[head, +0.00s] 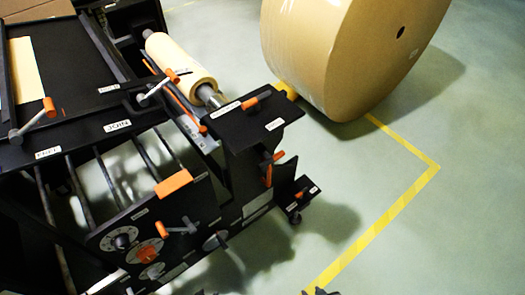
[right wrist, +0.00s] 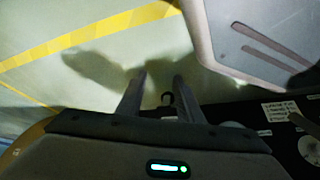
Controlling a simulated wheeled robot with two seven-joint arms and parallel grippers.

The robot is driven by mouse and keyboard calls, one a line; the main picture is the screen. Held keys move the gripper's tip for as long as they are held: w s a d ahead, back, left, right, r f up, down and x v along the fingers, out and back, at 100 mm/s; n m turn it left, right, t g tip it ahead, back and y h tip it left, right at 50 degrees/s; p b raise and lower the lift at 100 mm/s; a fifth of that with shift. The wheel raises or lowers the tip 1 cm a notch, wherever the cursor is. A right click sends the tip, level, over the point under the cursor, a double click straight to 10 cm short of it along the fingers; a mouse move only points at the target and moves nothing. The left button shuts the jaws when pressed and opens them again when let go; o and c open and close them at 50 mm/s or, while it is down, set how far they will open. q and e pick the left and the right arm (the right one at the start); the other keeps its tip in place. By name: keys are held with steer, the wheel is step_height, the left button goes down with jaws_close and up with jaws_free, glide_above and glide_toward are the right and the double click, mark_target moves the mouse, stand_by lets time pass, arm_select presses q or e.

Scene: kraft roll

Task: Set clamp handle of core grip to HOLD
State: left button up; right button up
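A dark plate (head: 246,128) at the end of the roll shaft carries an orange-tipped lever (head: 256,98) between two small white labels. This may be the core grip's clamp handle; the labels are too small to read. Other orange handles hang below it (head: 269,168) and on a low bracket (head: 299,196). My right gripper (head: 320,291) barely shows at the head view's bottom edge, well below and right of these handles. In the right wrist view, its fingers (right wrist: 159,78) stand apart with nothing held between them. My left gripper is not in view.
A large brown kraft roll (head: 345,50) stands on the floor at the top. A smaller roll (head: 181,62) sits on the machine's shaft. The black machine (head: 75,75) fills the left side. Yellow-lined floor (head: 400,205) at the right is clear.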

steer(key=m+t+h+p, duration=0.45)
steer(key=m+t, duration=0.95)
steer(key=m, duration=1)
glide_toward(269, 158)
steer(key=s+d+f, duration=0.1)
steer(key=s+d, duration=0.1)
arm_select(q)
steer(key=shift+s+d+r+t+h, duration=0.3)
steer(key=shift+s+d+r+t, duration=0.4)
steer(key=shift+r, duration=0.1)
arm_select(e)
steer(key=shift+s+d, duration=0.1)
steer(key=shift+s, duration=0.1)
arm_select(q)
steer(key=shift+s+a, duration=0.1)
arm_select(e)
steer(key=shift+w, duration=0.15)
